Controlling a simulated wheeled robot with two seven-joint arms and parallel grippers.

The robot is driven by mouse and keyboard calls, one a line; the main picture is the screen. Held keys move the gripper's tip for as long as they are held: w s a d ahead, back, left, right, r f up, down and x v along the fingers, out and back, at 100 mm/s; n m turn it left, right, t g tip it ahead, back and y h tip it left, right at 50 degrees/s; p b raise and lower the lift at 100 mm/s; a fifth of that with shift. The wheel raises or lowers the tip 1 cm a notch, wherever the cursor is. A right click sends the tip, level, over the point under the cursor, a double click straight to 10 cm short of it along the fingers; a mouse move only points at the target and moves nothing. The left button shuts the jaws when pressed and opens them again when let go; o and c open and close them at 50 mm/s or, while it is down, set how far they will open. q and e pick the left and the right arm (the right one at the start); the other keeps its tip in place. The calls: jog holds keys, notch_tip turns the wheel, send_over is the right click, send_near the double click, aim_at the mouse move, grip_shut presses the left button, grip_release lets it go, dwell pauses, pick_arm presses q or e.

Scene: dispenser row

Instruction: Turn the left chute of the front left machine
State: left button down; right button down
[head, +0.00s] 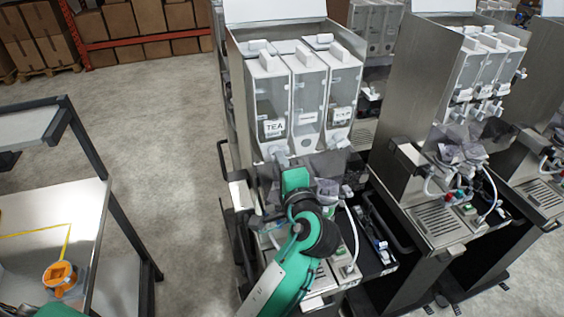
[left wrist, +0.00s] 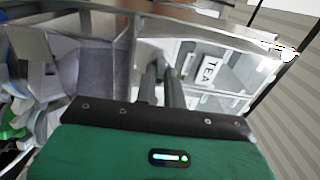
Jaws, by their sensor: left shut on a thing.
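The front left machine (head: 237,120) holds three clear canisters side by side. The left canister (head: 269,100) carries a TEA label, which also shows in the left wrist view (left wrist: 208,70). The left chute (head: 274,150) is white and sits below this canister; my gripper partly hides it. In the left wrist view, the chute (left wrist: 152,50) is just ahead of the fingers. My left gripper (head: 287,163) is raised beneath the canister, and its fingers (left wrist: 161,80) are close together, shut on the chute. The chute's exact angle is hard to tell. My right gripper is not in view.
A second similar machine (head: 400,110) stands to the right. Crumpled translucent parts and tubes crowd the space under the canisters. A table (head: 70,205) with an orange item (head: 60,278) stands at the left. The floor (head: 165,130) between is clear.

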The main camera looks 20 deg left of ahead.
pick_arm(q)
jog(key=m, duration=0.5)
jog(key=shift+f+m, duration=0.1)
jog(key=shift+m, duration=0.3)
dwell(0.4)
jog(key=c, duration=1.5)
grip_release()
